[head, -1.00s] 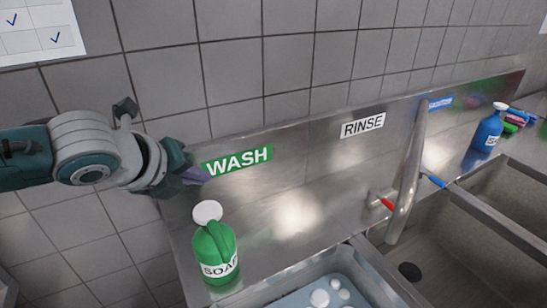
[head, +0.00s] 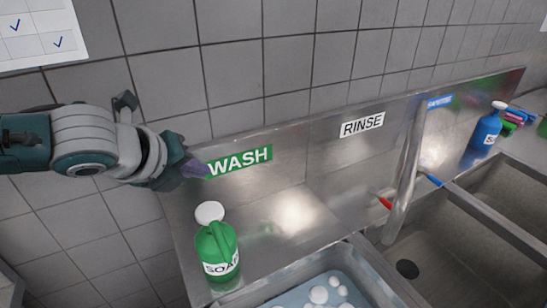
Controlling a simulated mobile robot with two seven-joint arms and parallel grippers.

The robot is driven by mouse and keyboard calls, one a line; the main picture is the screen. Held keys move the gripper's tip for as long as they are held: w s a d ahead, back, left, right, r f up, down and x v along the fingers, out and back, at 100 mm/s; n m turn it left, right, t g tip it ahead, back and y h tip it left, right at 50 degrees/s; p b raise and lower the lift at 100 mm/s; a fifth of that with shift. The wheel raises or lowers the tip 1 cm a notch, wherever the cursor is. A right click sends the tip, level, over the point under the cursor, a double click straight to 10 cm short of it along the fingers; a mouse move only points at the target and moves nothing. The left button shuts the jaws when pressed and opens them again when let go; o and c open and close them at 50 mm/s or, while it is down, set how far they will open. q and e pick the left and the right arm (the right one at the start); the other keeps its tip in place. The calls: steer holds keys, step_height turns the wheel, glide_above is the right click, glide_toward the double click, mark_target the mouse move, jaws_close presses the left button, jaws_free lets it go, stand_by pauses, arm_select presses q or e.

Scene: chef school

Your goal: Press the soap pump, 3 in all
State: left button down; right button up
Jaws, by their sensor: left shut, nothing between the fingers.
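The green soap bottle (head: 217,246) with a white pump top (head: 210,213) and a "SOAP" label stands upright on the steel ledge left of the wash basin. My left gripper (head: 198,170) is shut and empty. In the picture it is above and slightly left of the pump top, with a visible gap between them, in front of the left end of the green "WASH" sign. My right gripper is not in view.
The wash basin (head: 318,276) holds bluish water with white suds. A steel tap (head: 404,190) with red and blue handles stands by the rinse sink (head: 420,250). A blue bottle (head: 487,130) stands far right. The steel backsplash (head: 305,165) rises behind.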

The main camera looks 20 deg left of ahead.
arm_select(q)
steer(key=b, duration=0.5)
glide_above(210, 210)
steer(key=s, duration=0.1)
steer(key=f, duration=0.5)
steer(key=shift+s+f, duration=0.2)
steer(key=shift+d+f+b, duration=0.1)
steer(key=shift+f+b, duration=0.4)
steer(key=shift+f, duration=0.35)
steer(key=shift+f, duration=0.1)
stand_by(0.3)
steer(key=shift+f, duration=0.3)
steer(key=shift+f+b, duration=0.95)
steer(key=shift+f, duration=0.1)
stand_by(0.8)
stand_by(0.4)
steer(key=shift+r+p, duration=1.4)
steer(key=shift+p, duration=0.05)
